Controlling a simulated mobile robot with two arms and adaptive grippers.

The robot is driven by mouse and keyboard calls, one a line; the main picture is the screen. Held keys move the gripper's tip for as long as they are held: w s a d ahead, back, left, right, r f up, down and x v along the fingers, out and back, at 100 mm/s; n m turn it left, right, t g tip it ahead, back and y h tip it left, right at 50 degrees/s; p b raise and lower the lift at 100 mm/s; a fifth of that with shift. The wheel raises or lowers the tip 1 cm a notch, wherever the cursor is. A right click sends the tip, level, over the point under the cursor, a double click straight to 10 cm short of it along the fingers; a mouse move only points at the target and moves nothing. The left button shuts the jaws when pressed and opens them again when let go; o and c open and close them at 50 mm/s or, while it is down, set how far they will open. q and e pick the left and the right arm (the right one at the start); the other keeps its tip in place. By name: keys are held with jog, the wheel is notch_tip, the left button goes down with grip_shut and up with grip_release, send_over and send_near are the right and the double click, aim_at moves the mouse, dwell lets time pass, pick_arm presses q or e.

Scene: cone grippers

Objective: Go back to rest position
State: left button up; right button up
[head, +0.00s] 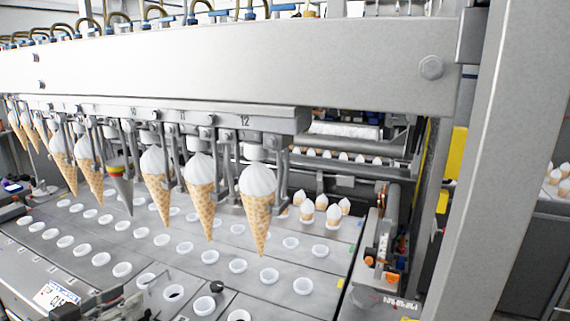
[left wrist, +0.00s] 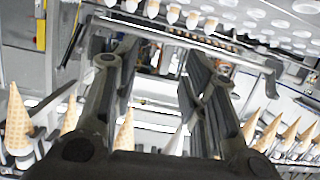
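My left gripper (left wrist: 158,50) fills the middle of the left wrist view. Its two dark fingers stand wide apart with nothing held between them. In the head view I cannot clearly make out the left gripper. The cone row hangs from a numbered bar: tan waffle cones with white tops, such as the cone (head: 257,208) under number 12. In the left wrist view the cones, such as the one at the left (left wrist: 17,120), appear tip up. My right gripper is not in view.
A wide grey beam (head: 240,65) crosses above the cones, and a thick post (head: 500,170) stands at the right. Below is a metal plate (head: 205,272) with rows of white-rimmed holes. Several small cones (head: 307,208) sit in holes behind. Orange knobs (head: 392,277) are at the right.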

pick_arm(q)
jog(key=s+d+f+g+y, duration=0.1)
jog(key=s+d+f+g, duration=0.2)
jog(key=s+f, duration=0.35)
jog(key=s+d+f+g+y, duration=0.1)
jog(key=s+d+f+g, duration=0.2)
jog(key=f, duration=0.7)
jog(key=s+d+f+n+g+y, duration=0.1)
jog(key=s+d+f+g+y, duration=0.2)
jog(key=s, duration=0.4)
jog(key=s+d+f+n+g, duration=0.1)
jog(key=s+d+f+g, duration=0.1)
jog(key=s+f, duration=0.8)
jog(key=f, duration=2.2)
jog(key=s+a+f+g, duration=0.2)
jog(key=s+f, duration=1.3)
jog(key=s, duration=0.1)
jog(key=shift+a+m+y, duration=0.3)
jog(key=shift+a+m, duration=0.1)
